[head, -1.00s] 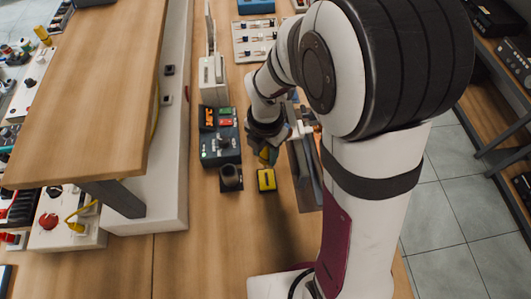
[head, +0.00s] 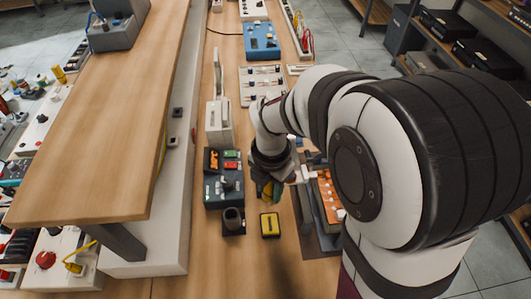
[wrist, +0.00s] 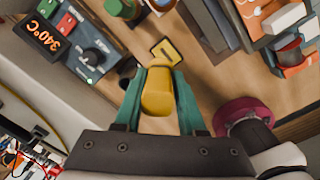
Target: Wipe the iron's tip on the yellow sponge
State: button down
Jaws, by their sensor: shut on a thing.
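The yellow sponge (head: 270,225) sits in a small dark tray on the wooden bench; it also shows in the wrist view (wrist: 165,51). My gripper (head: 266,190) is just beyond the sponge in the head view. In the wrist view its green fingers (wrist: 157,95) are shut on the yellow handle of the iron (wrist: 157,92). The iron's tip cannot be made out, so I cannot tell whether it touches the sponge. The dark iron holder (head: 233,221) stands left of the sponge and looks empty.
The soldering station (head: 222,180) stands left of my gripper; its display (wrist: 44,36) reads 340°C. Boxes and an orange-topped rack (head: 328,195) stand close on the right. A raised wooden shelf (head: 95,120) runs along the left. Bare bench lies in front of the sponge.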

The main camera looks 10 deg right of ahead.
jog(key=shift+r, duration=0.35)
dwell(0.5)
